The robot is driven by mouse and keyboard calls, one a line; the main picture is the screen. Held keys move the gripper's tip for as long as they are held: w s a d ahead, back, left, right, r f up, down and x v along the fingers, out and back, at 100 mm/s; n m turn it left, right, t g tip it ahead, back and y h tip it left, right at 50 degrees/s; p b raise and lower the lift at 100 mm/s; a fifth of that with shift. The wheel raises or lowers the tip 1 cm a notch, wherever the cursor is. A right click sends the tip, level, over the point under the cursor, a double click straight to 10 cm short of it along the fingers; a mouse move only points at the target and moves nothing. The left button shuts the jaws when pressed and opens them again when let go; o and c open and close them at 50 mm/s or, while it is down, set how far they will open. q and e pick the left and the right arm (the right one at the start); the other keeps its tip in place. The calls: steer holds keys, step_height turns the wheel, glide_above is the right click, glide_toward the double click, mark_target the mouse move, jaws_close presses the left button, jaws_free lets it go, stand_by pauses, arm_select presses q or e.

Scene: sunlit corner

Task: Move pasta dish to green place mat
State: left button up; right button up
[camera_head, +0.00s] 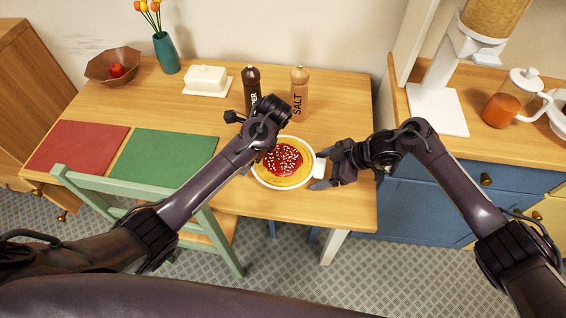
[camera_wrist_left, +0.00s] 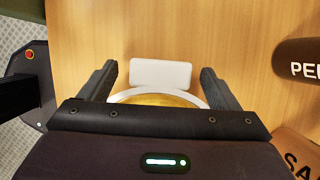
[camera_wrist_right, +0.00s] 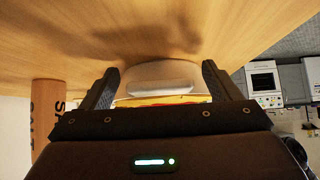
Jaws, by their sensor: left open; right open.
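The pasta dish (camera_head: 283,175) is a white round dish with yellow pasta, red sauce and white bits, near the table's front edge. The green place mat (camera_head: 163,157) lies flat and bare to its left. My right gripper (camera_head: 321,170) is open at the dish's right side; in the right wrist view the dish's white handle (camera_wrist_right: 160,87) is between its spread fingers. My left gripper (camera_wrist_left: 159,68) is open at the dish's opposite side, with the other white handle (camera_wrist_left: 160,73) between its fingers. In the head view my left wrist hides that handle.
A red place mat (camera_head: 77,147) lies left of the green one. A green chair (camera_head: 150,190) stands before the mats. Pepper (camera_head: 251,85) and salt (camera_head: 299,88) mills stand behind the dish. A butter dish (camera_head: 207,80), teal vase (camera_head: 165,52) and fruit bowl (camera_head: 98,68) stand at the back.

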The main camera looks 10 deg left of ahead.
arm_select(q)
steer(key=shift+x, duration=0.8)
arm_select(e)
steer(key=shift+a+f, duration=0.5)
steer(key=shift+f, duration=0.05)
arm_select(q)
steer(key=shift+c, duration=0.4)
arm_select(e)
steer(key=shift+c, duration=0.4)
arm_select(q)
steer(key=c, duration=1.7)
arm_select(e)
steer(key=c, duration=1.7)
arm_select(q)
steer(key=shift+w+r, duration=0.1)
steer(key=shift+r, duration=0.05)
arm_select(e)
steer(key=shift+w+r, duration=0.1)
steer(key=shift+r, duration=0.05)
